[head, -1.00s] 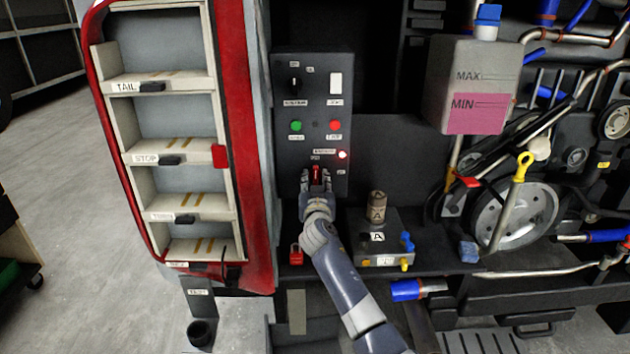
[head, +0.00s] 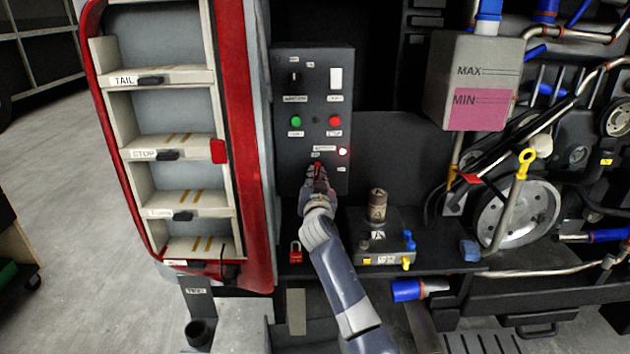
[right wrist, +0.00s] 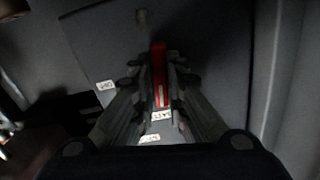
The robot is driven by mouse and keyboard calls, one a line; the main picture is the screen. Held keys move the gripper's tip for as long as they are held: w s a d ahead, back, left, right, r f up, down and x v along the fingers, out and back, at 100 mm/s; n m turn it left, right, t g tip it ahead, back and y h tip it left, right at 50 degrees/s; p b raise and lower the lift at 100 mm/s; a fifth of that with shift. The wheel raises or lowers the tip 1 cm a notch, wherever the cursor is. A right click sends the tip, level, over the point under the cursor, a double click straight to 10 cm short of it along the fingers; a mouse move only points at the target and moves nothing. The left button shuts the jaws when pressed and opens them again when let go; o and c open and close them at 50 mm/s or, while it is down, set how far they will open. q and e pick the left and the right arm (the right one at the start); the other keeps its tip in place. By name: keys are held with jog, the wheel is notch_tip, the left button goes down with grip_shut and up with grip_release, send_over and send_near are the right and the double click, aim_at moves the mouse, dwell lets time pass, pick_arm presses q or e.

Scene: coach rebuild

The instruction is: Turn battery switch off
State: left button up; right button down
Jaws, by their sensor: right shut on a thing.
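The battery switch is a red handle (head: 318,169) low on the dark control panel (head: 314,75). My right gripper (head: 317,174) is shut on this handle, with its fingers on both sides. In the right wrist view the red handle (right wrist: 159,72) stands between the fingers of the right gripper (right wrist: 160,95). Small labels sit around the handle, too small to read surely. The fingers hide part of the handle. My left gripper is not in view.
Green (head: 296,121) and red (head: 335,121) buttons sit above the switch. A red padlock (head: 295,252) is at the lower left. A box with a brown cylinder (head: 378,205) stands right of my forearm. A red-framed lamp housing (head: 243,150) borders the left.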

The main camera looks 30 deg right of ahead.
jog(key=shift+m+b, duration=1.25)
jog(key=shift+m, duration=0.75)
jog(key=shift+m+b, duration=0.4)
jog(key=shift+b, duration=0.2)
jog(key=shift+a+m+b, duration=0.1)
jog(key=shift+m+b, duration=0.5)
jog(key=shift+m, duration=0.5)
jog(key=m, duration=0.2)
jog(key=shift+m+b, duration=0.3)
jog(key=shift+b, duration=0.1)
jog(key=shift+m, duration=0.3)
